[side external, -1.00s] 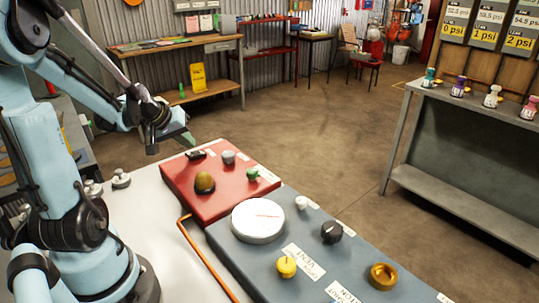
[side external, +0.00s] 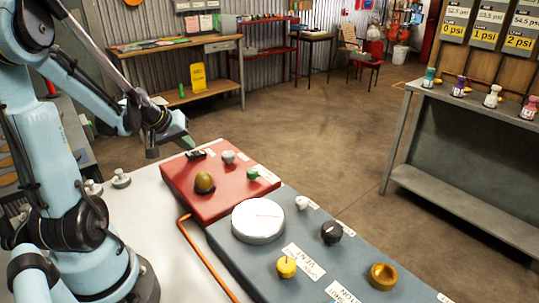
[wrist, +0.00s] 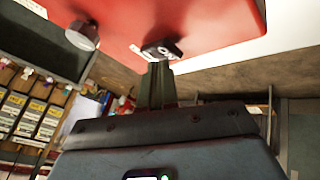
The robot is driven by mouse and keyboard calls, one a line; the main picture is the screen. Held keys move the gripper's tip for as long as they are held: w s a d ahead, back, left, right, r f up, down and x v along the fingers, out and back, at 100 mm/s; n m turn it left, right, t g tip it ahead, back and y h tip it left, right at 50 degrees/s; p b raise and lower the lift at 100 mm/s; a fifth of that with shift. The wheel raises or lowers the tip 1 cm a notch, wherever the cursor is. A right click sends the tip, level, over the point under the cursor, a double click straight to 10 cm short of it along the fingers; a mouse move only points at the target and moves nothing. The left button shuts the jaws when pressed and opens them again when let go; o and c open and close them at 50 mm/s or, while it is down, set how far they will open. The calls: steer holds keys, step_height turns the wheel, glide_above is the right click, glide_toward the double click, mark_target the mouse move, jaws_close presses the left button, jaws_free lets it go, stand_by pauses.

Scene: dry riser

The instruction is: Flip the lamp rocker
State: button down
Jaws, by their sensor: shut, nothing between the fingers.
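The lamp rocker appears to be the small black switch (side external: 195,155) at the far left corner of the red panel (side external: 215,205). In the wrist view, the black rocker (wrist: 165,47) shows white marks on its face. My gripper (side external: 188,142) is shut and empty, with its greenish fingertips just above and beside the rocker. In the wrist view the gripper's closed tips (wrist: 160,66) reach the rocker's near edge. I cannot tell whether they touch it. The rocker's tilt is too small to read.
The red panel also bears a brown dome knob (side external: 204,183), a grey knob (side external: 228,157) and a green knob (side external: 253,174). A blue-grey panel (side external: 232,252) with a white dial (side external: 258,221) adjoins it. An orange pipe (side external: 205,258) runs along the left side.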

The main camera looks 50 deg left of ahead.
mark_target(192, 154)
steer(key=shift+s+f, duration=0.1)
steer(key=shift+f, duration=0.25)
stand_by(0.4)
stand_by(0.3)
steer(key=shift+w+r, duration=0.2)
steer(key=shift+r, duration=0.65)
steer(key=shift+w+r, duration=0.25)
steer(key=shift+r, duration=1)
steer(key=shift+w+r, duration=0.2)
steer(key=shift+r, duration=1)
